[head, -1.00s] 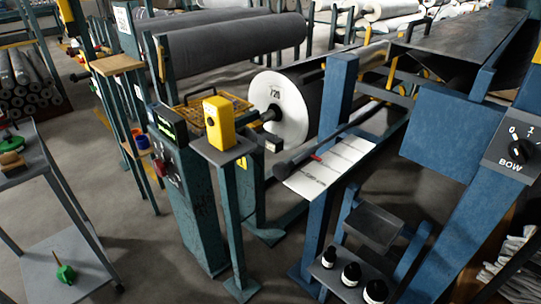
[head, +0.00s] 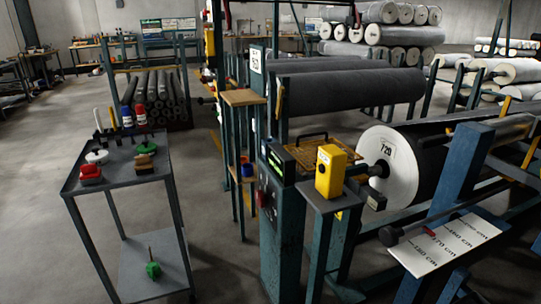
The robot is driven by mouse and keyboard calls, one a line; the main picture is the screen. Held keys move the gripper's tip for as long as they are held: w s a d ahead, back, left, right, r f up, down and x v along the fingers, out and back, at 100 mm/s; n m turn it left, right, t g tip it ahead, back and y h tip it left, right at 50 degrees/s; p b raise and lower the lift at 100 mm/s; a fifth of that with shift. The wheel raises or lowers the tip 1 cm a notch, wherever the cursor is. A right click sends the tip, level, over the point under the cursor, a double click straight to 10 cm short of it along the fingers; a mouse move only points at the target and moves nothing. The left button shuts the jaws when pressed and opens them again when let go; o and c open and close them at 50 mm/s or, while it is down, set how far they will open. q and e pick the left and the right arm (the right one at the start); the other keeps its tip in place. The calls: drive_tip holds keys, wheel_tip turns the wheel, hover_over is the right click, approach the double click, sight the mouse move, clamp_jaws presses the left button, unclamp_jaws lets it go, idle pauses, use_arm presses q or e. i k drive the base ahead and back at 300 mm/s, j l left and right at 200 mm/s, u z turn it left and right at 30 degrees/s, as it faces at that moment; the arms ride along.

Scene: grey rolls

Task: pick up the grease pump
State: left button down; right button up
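No gripper of mine is in view. A small green item with a thin upright rod (head: 153,268) stands on the lower shelf of the grey cart (head: 130,215) at the left. It may be the grease pump, but it is too small to tell.
A yellow box (head: 330,170) sits on a small stand by a teal machine post (head: 285,235). A large grey roll with a white end (head: 385,170) lies behind it. Dark rolls (head: 155,95) are stacked behind the cart. The floor left of the cart is clear.

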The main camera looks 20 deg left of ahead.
sight(141, 116)
drive_tip(key=u, duration=1.55)
